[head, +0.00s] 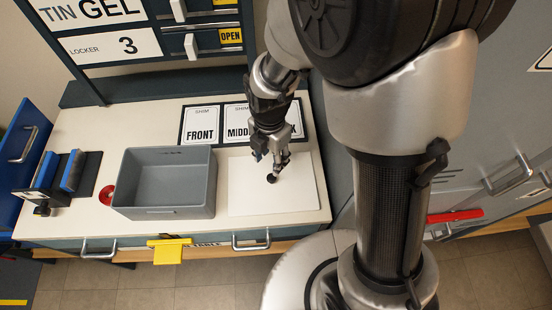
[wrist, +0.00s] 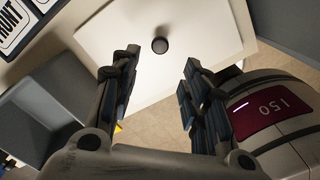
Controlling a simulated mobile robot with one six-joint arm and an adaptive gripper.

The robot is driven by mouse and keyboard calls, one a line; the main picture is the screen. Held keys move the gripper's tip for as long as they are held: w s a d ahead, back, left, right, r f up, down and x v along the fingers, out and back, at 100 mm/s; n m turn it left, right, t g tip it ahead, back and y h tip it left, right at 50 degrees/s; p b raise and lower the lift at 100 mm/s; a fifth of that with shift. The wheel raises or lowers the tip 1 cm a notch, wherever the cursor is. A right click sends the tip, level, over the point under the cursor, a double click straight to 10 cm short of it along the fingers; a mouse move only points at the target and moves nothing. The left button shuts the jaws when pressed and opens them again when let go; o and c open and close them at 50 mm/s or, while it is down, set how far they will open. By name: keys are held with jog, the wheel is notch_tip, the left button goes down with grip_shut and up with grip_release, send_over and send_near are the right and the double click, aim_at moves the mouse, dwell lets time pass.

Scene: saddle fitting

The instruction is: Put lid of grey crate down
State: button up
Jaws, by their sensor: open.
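The grey crate (head: 165,212) stands open on the bench, with no lid over it. A flat white lid (head: 245,197) with a small dark round knob (head: 271,179) lies on the bench top just right of the crate. In the wrist view the lid (wrist: 105,35) spreads beyond my fingers, and its knob (wrist: 160,45) shows ahead of the gap between them. My gripper (head: 271,160) is open and empty, close to the knob. In the wrist view my gripper (wrist: 160,63) has its fingers apart. The crate (wrist: 45,115) shows at left there.
Shim cards marked FRONT (head: 202,125) and MIDDLE lie behind the lid. A red round thing (head: 106,195) touches or nearly touches the crate's left side. A dark holder with blue pads (head: 72,170) stands at far left. A drawer cabinet (head: 140,45) rises behind.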

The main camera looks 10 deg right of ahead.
jog(key=s+d+r+m+t, duration=0.1)
jog(key=s+d+r+m, duration=0.2)
jog(key=r+m, duration=0.4)
jog(key=s+d+r+m+t, duration=0.2)
jog(key=s+d+r+m, duration=0.2)
jog(key=m, duration=0.6)
jog(key=s+d+r+m+t, duration=0.1)
jog(key=s+d+r+m, duration=0.3)
jog(key=r+m, duration=0.5)
notch_tip(320, 180, up, 2)
jog(key=s, duration=0.2)
jog(key=shift+s+m+t, duration=0.3)
